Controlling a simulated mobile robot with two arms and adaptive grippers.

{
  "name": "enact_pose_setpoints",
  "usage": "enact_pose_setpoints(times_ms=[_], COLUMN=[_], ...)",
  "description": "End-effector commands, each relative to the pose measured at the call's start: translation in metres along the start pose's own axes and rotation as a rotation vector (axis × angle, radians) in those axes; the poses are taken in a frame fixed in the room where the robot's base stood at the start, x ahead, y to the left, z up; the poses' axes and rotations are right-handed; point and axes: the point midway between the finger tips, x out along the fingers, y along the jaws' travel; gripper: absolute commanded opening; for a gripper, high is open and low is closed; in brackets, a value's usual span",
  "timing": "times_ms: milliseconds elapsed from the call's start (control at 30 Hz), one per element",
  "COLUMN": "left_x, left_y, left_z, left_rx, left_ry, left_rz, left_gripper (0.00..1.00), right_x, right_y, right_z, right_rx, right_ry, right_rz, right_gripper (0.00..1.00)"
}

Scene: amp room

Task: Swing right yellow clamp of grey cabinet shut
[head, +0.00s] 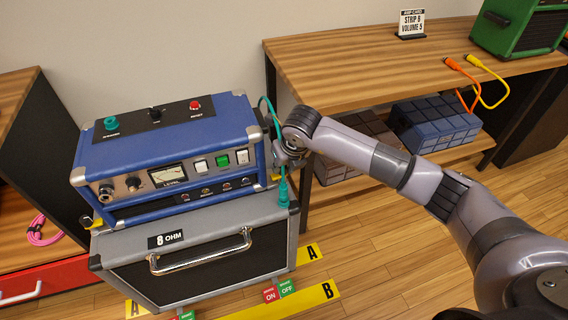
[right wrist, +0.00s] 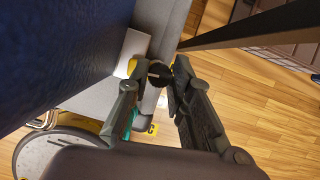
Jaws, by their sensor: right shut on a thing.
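The grey cabinet (head: 120,247) with an "8 OHM" label and a front handle stands on the floor, with a blue amp head (head: 150,150) on top. The right yellow clamp (head: 275,177) is at the amp's right side, mostly hidden behind my gripper. In the right wrist view its black knob (right wrist: 159,73) sits between my fingertips, with a yellow part just left of it. My right gripper (head: 287,158) is shut on this knob. The left yellow clamp (head: 97,223) with its black knob is at the amp's left side. My left gripper is not in view.
A teal cable (head: 283,192) hangs beside my right gripper. A wooden bench (head: 340,75) stands close on the right, with dark and blue boxes on its lower shelf. Yellow floor strips (head: 310,300) marked A and B lie around the cabinet.

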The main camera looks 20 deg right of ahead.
Motion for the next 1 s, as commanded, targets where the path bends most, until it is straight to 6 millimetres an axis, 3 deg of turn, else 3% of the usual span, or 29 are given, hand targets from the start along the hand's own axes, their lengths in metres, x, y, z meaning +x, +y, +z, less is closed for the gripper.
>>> enact_pose_setpoints(times_ms=[333, 833, 867, 1000], left_x=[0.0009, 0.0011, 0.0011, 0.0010], left_y=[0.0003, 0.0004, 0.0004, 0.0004], left_z=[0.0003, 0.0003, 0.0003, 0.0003], left_rx=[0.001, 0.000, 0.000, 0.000], left_ry=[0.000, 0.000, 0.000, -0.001], left_rz=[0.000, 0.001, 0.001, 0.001], left_gripper=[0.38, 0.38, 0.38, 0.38], right_x=[-0.0002, -0.0001, 0.0000, 0.0000], right_y=[0.0006, 0.0005, 0.0005, 0.0005], right_z=[0.0002, 0.0000, 0.0000, 0.0000], right_rx=[0.108, 0.121, 0.121, 0.121], right_ry=[0.001, 0.001, 0.001, 0.001], right_rz=[-0.044, -0.050, -0.050, -0.049], right_gripper=[0.00, 0.00, 0.22, 0.31])
